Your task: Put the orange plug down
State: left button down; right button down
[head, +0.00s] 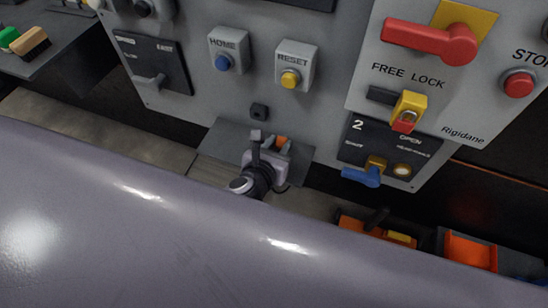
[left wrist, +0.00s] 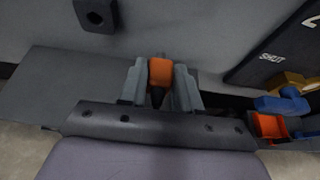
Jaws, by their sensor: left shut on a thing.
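A dark pointed part shows below the orange block. The plug and fingers are over a small grey shelf (head: 222,138) below the panel; I cannot tell whether the plug touches it. A black square socket (head: 259,111) is on the panel just above, also in the left wrist view (left wrist: 95,14). My right gripper is out of view.
The grey panel carries a blue HOME button (head: 222,62), a yellow RESET button (head: 290,79), a red lever (head: 430,40) and a blue-handled valve (head: 362,176). Orange bins (head: 470,251) stand lower right. A dark side table (head: 60,55) is at upper left.

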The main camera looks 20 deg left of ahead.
pick_arm(q)
jog(key=shift+f+b, duration=0.95)
jog(key=shift+f, duration=1.2)
jog(key=shift+f, duration=0.2)
jog(key=c, duration=0.8)
grip_release()
jog(key=shift+r, duration=0.15)
jog(key=shift+s+r, duration=0.15)
jog(key=shift+s, duration=0.05)
jog(key=p+v, duration=0.2)
jog(key=v, duration=0.9)
jog(key=shift+s+a+r+p, duration=0.1)
jog(key=shift+s+p, duration=0.2)
jog(key=shift+p, duration=0.05)
